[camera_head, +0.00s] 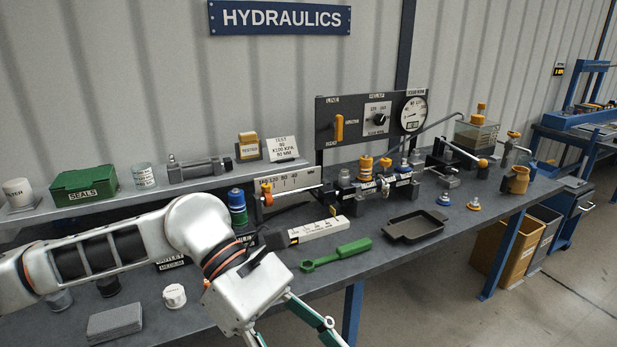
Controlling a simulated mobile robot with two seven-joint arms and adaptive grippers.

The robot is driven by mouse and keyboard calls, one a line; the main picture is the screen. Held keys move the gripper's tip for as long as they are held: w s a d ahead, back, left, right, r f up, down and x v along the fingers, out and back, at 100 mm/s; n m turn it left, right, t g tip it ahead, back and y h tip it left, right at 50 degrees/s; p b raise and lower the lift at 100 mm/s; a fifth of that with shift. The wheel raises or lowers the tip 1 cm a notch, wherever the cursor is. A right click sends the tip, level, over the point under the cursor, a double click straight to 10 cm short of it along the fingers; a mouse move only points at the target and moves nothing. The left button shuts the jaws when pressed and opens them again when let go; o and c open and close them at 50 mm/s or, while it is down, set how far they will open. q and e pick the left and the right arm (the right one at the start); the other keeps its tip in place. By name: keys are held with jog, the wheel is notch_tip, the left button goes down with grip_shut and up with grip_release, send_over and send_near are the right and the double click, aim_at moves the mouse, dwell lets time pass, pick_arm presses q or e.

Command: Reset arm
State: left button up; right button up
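My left arm comes in from the left over the bench, and its gripper (292,332) hangs at the bottom edge of the head view. Its two teal-and-grey fingers spread apart at the knuckles, but the fingertips are cut off by the frame. I cannot tell whether it is open or holds anything. My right arm and gripper are not in view. The couplers with orange and blue caps (365,169) stand on a manifold at the middle of the bench. A blue-capped coupler stack (237,207) stands just behind my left wrist.
On the grey bench lie a green wrench (336,255), a black tray (414,227), a white labelled bar (318,230), a white cap (174,296) and a grey block (115,322). A gauge panel (350,119) stands behind. A shelf holds a green seals box (84,186). Bins (497,255) stand under the right end.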

pick_arm(q)
jog(key=s+d+r+n+g+h, duration=0.1)
jog(key=d+r+n+g+h, duration=0.1)
jog(key=d+r+n+h, duration=0.3)
jog(key=w+r+n+t+h, duration=0.3)
jog(key=w+n+t+h, duration=0.5)
jog(key=n, duration=0.3)
jog(key=w+a+f+n+t+y, duration=0.45)
jog(key=f+n+t, duration=0.35)
jog(key=n, duration=0.4)
jog(key=w+a+f+n+t+y, duration=0.3)
jog(key=w+a+f+n+t, duration=0.3)
jog(key=n+t, duration=0.45)
jog(key=s+a+f+n+g+y, duration=0.1)
jog(key=a+f+n+y, duration=0.35)
jog(key=f, duration=0.45)
jog(key=s+a+f+n+g+y, duration=0.1)
jog(key=a+f+n+y, duration=0.2)
jog(key=f+n, duration=0.4)
jog(key=s+a+f+n+g+y, duration=0.2)
jog(key=s+a+f, duration=0.2)
jog(key=f, duration=0.5)
jog(key=s+a+f+n+g+y, duration=0.2)
jog(key=s+a+f, duration=0.3)
jog(key=s+f, duration=0.3)
jog(key=shift+s+f+n+g, duration=0.3)
jog(key=shift+f+n+g, duration=0.25)
jog(key=shift+f, duration=0.25)
